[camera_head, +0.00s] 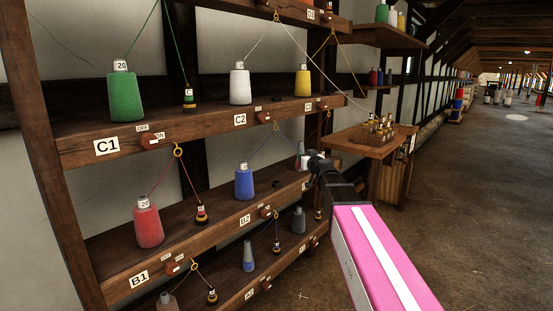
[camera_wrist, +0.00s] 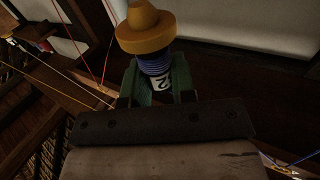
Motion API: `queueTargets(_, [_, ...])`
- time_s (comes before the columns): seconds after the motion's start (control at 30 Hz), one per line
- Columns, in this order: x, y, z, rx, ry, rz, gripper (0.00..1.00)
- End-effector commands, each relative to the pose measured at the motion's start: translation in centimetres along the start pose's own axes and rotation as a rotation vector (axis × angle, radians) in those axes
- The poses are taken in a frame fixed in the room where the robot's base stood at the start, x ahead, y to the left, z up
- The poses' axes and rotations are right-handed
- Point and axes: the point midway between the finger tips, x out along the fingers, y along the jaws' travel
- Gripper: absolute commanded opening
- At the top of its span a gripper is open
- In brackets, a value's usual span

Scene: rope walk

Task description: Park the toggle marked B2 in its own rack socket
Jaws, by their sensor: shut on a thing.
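My gripper (camera_wrist: 155,85) is shut on a toggle (camera_wrist: 147,38) with a tan-orange knob and a blue banded neck. Its white tag shows a "2" in the wrist view; the rest of the tag is hidden. In the head view my gripper (camera_head: 316,163) is at the right end of the middle shelf, its tip in front of a pale cone; the toggle cannot be made out there. A wooden rack (camera_head: 372,138) with several toggles stands on the side table (camera_head: 380,150). Its sockets and marks are too small to read.
The wooden shelving carries a green cone (camera_head: 125,97), a red cone (camera_head: 148,222) and a blue cone (camera_head: 244,182) with threads running up. The plate marked B2 (camera_head: 244,219) is below the blue cone. Red switch knobs (camera_head: 150,142) jut from the shelf edges. Open floor lies to the right.

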Motion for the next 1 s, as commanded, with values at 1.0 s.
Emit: queueTargets(1.0, [4.7, -11.3, 3.4, 0.001, -0.003, -0.502, 0.00])
